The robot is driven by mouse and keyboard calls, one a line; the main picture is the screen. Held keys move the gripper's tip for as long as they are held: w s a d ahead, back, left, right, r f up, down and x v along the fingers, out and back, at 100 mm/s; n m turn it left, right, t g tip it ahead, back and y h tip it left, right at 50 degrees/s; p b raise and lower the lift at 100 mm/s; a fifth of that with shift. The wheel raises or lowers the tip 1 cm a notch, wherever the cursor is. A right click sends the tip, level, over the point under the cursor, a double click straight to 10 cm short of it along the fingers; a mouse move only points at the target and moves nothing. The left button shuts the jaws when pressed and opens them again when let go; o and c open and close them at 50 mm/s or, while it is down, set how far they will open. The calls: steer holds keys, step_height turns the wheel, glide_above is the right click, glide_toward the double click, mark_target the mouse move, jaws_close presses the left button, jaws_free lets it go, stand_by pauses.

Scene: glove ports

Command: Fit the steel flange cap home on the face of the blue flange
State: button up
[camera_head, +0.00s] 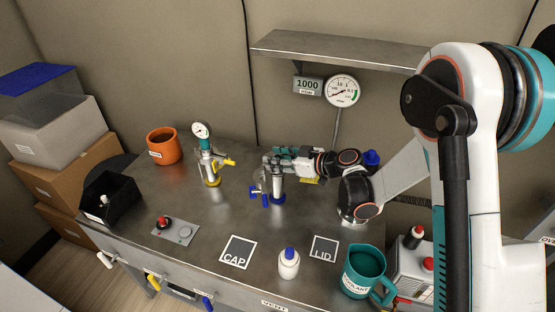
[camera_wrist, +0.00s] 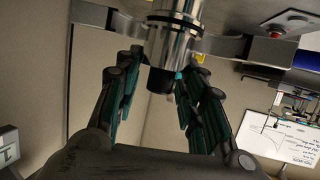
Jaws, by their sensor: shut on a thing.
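The blue-marked flange post (camera_head: 278,188) stands upright on the bench, with a blue ring at its foot and blue clamp levers (camera_head: 258,194) at its left. My gripper (camera_head: 268,162) is at the top of this post, reaching in from the right. In the wrist view, my gripper (camera_wrist: 166,68) has its teal-padded fingers shut on either side of a shiny steel cylinder with a dark end, which I take for the steel flange cap (camera_wrist: 172,42). Grey clamp arms (camera_wrist: 238,48) stick out beside it. The seam between cap and flange face is hidden, so I cannot tell whether they touch.
A yellow-marked post with a gauge (camera_head: 211,165) stands left of the blue one. The CAP square (camera_head: 237,252) and LID square (camera_head: 324,248) are bare. A white bottle (camera_head: 289,264) and teal jug (camera_head: 364,273) stand in front. A shelf (camera_head: 335,48) hangs behind.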

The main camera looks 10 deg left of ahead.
steer(key=o, duration=1.2)
step_height(320, 180, up, 10)
